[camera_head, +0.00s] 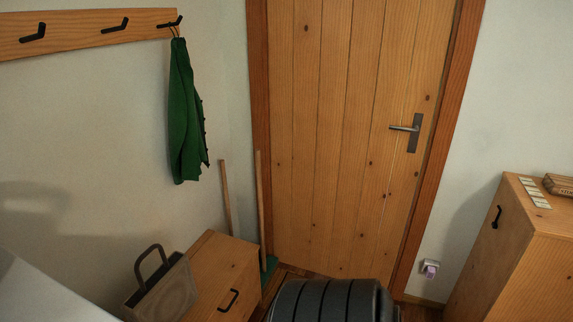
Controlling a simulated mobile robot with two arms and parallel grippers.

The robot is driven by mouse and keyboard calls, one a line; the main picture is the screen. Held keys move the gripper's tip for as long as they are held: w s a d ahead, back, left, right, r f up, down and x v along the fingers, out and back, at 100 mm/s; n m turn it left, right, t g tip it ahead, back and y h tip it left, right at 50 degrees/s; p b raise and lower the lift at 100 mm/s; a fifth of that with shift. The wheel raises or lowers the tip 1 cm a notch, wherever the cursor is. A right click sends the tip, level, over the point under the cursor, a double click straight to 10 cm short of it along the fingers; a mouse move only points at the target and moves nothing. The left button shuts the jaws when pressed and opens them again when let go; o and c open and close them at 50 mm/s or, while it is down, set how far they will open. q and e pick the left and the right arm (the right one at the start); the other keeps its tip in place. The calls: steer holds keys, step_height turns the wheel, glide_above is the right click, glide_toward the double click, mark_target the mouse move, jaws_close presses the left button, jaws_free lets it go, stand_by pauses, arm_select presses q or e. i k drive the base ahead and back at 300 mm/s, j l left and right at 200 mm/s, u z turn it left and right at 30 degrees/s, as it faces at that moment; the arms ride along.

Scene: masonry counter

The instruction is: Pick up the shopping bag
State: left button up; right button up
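The shopping bag (166,293) is at the lower left in the head view. It is grey-brown with a dark looped handle (147,260) that stands up. It appears to stand on or against the left part of a low wooden cabinet (222,262). Its lower part is cut off by the frame's bottom edge, so I cannot tell what it rests on. Neither of my grippers shows in the view, and nothing is seen touching the bag.
A dark ribbed rounded object (325,302) fills the bottom middle, right of the cabinet. A green garment (185,115) hangs from a hook rail (90,33). A closed wooden door (345,130) stands behind. Another wooden cabinet (515,255) is at right.

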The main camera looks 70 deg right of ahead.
mark_target(170, 292)
steer(key=z, duration=1.35)
steer(key=k+l, duration=0.2)
steer(key=l, duration=0.2)
steer(key=i+l+u, duration=0.1)
steer(key=l, duration=0.3)
steer(key=i+l+u, duration=0.15)
steer(key=l, duration=0.25)
steer(key=l+u, duration=0.1)
steer(key=l, duration=0.35)
